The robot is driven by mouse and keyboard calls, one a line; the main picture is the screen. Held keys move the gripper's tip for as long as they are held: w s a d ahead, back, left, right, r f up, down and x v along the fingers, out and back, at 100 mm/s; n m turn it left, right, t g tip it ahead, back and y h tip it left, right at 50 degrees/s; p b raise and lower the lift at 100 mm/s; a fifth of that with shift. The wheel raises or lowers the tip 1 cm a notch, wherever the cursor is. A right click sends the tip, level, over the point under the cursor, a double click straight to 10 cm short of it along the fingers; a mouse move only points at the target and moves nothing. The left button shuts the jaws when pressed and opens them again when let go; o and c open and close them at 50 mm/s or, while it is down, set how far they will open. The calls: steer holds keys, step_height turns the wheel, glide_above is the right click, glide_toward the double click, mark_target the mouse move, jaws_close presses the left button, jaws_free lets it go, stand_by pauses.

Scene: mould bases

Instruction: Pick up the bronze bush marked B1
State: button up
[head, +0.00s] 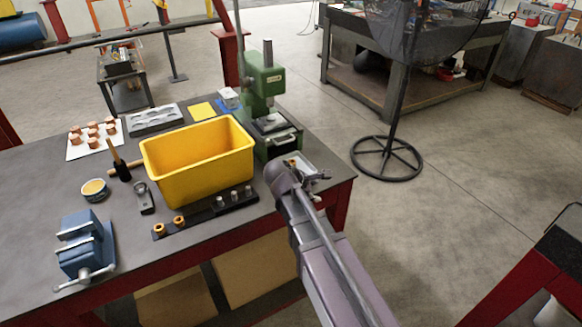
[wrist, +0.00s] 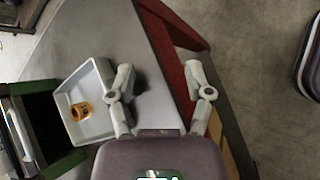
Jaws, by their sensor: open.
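A bronze bush (wrist: 81,111) lies in a white tray (wrist: 62,101) in the wrist view. It has a dark mark on it that I cannot read. Two more bronze-coloured rings (head: 159,229) stand on the black strip on the bench in the head view; no marking is legible. My gripper (wrist: 160,66) is open and empty, over the bench's edge, to the right of the tray in the wrist view. In the head view my gripper (head: 320,178) is beside the tray (head: 302,159), which my arm partly hides.
A green press (head: 262,80) stands close behind the tray. A yellow bin (head: 200,185) stands left of it. The black strip (head: 215,211) holds several small parts. A blue vise (head: 83,246), a bowl (head: 94,188) and a mallet (head: 120,165) are further left.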

steer(key=a+r+n+t, duration=0.1)
steer(key=a+n, duration=0.2)
steer(key=a, duration=0.2)
steer(key=w+a+r+n+t+b, duration=0.1)
steer(key=a+n+t, duration=0.1)
steer(key=a+n, duration=0.1)
steer(key=w+a+r+n+t, duration=0.1)
steer(key=a+r+n+t, duration=0.1)
steer(key=a+n, duration=0.2)
steer(key=shift+w+a+h+b, duration=0.15)
steer(key=shift+a+h, duration=0.05)
steer(key=shift+a, duration=0.5)
steer(key=shift+w+a+h+b, duration=0.1)
steer(key=shift+a+h+b, duration=0.1)
steer(key=shift+a, duration=0.45)
steer(key=shift+a+r+n+t, duration=0.2)
steer(key=shift+a+n+t, duration=0.1)
steer(key=shift+a+n, duration=0.1)
steer(key=b, duration=0.3)
glide_toward(294, 162)
steer(key=shift+x, duration=0.9)
steer(key=shift+w+d+f, duration=0.3)
steer(key=shift+w+d, duration=0.05)
steer(key=shift+w, duration=0.1)
steer(key=shift+b+x, duration=0.95)
steer(key=shift+x, duration=1.65)
steer(key=shift+d+r, duration=0.15)
